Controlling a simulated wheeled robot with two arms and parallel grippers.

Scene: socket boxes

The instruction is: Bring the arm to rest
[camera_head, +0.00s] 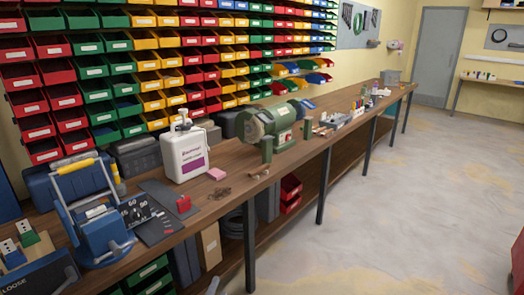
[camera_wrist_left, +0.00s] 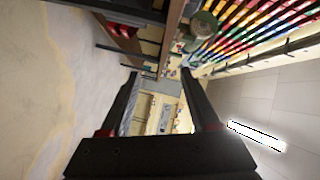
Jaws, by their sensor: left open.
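My left gripper (camera_wrist_left: 160,76) shows in the left wrist view. Its two dark fingers are spread apart, and nothing is held between them. Beyond the fingers the view is tilted and shows the room, with the bench and bin wall at the top and pale floor at the left. In the head view a small pale piece at the bottom edge may be part of my left arm; I cannot tell. My right gripper is in neither view.
A long wooden workbench (camera_head: 231,184) runs from lower left to the back. On it stand a blue device (camera_head: 103,235), a white canister (camera_head: 185,158) and a green grinder (camera_head: 267,122). A box marked LOOSE (camera_head: 35,277) is at lower left. The floor (camera_head: 400,190) at right is clear.

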